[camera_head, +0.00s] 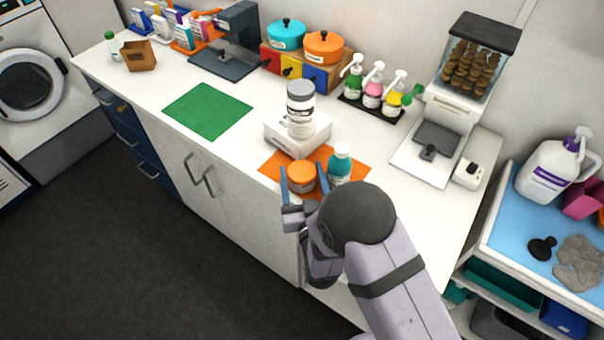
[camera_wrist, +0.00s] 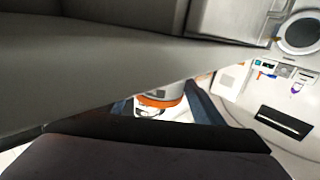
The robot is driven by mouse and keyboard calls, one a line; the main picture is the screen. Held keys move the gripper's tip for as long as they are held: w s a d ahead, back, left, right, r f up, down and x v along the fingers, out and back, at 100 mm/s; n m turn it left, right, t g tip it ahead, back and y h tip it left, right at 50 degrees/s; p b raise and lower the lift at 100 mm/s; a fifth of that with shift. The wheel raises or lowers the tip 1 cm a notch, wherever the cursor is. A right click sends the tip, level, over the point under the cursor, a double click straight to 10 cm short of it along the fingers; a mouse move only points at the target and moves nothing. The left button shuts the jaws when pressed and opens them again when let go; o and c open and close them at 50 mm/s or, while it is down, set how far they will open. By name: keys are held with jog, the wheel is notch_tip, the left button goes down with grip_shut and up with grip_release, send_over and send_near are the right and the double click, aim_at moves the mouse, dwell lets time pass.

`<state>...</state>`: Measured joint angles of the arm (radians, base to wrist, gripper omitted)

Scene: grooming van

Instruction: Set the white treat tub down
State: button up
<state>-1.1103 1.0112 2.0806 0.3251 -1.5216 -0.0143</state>
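A white tub with a grey lid and a dark-printed label (camera_head: 301,118) stands upright on a white box-like block (camera_head: 284,137) on the counter. My gripper (camera_head: 303,172) is away from it, nearer the counter's front edge. Its blue fingers stand on either side of a short orange-topped tub (camera_head: 301,180) at the orange mat (camera_head: 270,165). I cannot tell whether the fingers touch that tub. In the wrist view, an orange-banded object with a white printed part (camera_wrist: 160,103) shows between the fingers; my arm hides much of it.
A teal bottle (camera_head: 340,164) stands just right of my gripper. Pump bottles (camera_head: 373,86) and a treat dispenser (camera_head: 455,100) are behind. A green mat (camera_head: 208,110) lies bare to the left. A blue-topped cart (camera_head: 520,220) is at the right.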

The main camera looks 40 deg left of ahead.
jog(key=shift+r, duration=0.1)
jog(key=shift+r+p, duration=0.2)
jog(key=shift+p, duration=0.1)
jog(key=b+v, duration=0.2)
jog(key=v, duration=0.4)
jog(key=shift+s+f, duration=0.15)
jog(key=shift+s+d+b, duration=0.3)
jog(key=shift+s+d, duration=0.15)
jog(key=shift+d, duration=0.1)
jog(key=shift+c, duration=0.2)
notch_tip(320, 180, up, 11)
jog(key=a+m+p, duration=0.1)
jog(key=n+g+h, duration=0.1)
jog(key=g+h, duration=0.1)
send_near(305, 184)
jog(key=x, duration=0.4)
jog(key=shift+a, duration=0.25)
jog(key=shift+p+x, duration=1.45)
jog(key=shift+x, duration=1.5)
jog(key=shift+w+a+f, duration=0.35)
jog(key=shift+w+a, duration=0.1)
jog(key=shift+w, duration=0.15)
